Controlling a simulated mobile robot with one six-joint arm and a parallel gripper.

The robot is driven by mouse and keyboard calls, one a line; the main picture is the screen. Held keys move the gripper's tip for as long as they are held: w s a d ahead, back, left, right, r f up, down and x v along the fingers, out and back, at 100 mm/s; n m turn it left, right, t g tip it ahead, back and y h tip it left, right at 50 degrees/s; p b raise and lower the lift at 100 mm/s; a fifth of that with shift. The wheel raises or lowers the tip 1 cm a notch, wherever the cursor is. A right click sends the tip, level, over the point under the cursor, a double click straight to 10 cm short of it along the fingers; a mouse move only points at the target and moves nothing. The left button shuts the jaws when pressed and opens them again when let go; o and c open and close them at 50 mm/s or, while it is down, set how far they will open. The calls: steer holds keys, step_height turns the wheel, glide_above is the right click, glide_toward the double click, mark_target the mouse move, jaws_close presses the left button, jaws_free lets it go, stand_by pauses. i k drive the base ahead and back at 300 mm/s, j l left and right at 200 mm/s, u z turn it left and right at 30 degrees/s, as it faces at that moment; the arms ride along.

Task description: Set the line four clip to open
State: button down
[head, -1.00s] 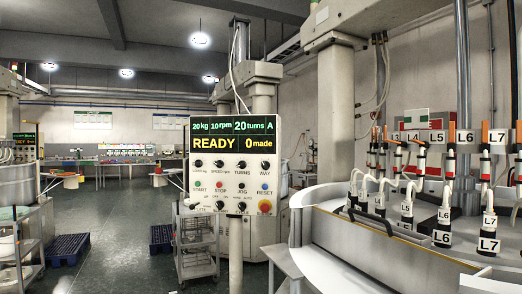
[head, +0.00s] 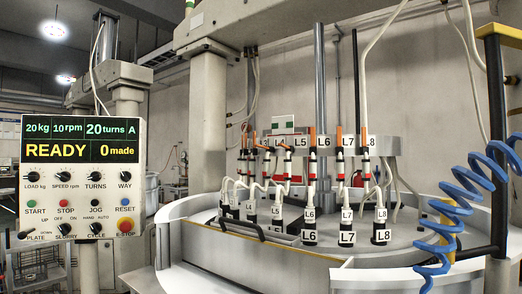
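The row of hose lines hangs from a grey ring, each with an orange clip and a white label. The L4 label (head: 280,144) sits left of the L5 label (head: 300,142). The line four clip (head: 267,146) is small and crowded among its neighbours, so I cannot tell whether it is open or shut. The clips of L6 (head: 312,137) and L7 (head: 338,136) show upright orange levers. My gripper is not in view.
A control panel (head: 82,165) at left reads READY, 20 kg, 10 rpm, 20 turns, 0 made. A round machine rim (head: 175,213) with a black handle (head: 232,230) stands in front of the lines. A coiled blue hose (head: 437,225) and a black-and-yellow post are at right.

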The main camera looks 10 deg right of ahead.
mark_target(262, 147)
steer(key=i+j, duration=0.2)
steer(key=j, duration=0.15)
steer(key=i+j, duration=0.15)
steer(key=j, duration=0.2)
steer(key=i+j, duration=0.2)
steer(key=j, duration=0.15)
steer(key=i+j, duration=0.2)
steer(key=j, duration=0.15)
steer(key=i+j+z, duration=0.1)
steer(key=j, duration=0.25)
steer(key=i+j, duration=0.25)
steer(key=j, duration=0.15)
steer(key=i+j, duration=0.2)
steer(key=j, duration=0.15)
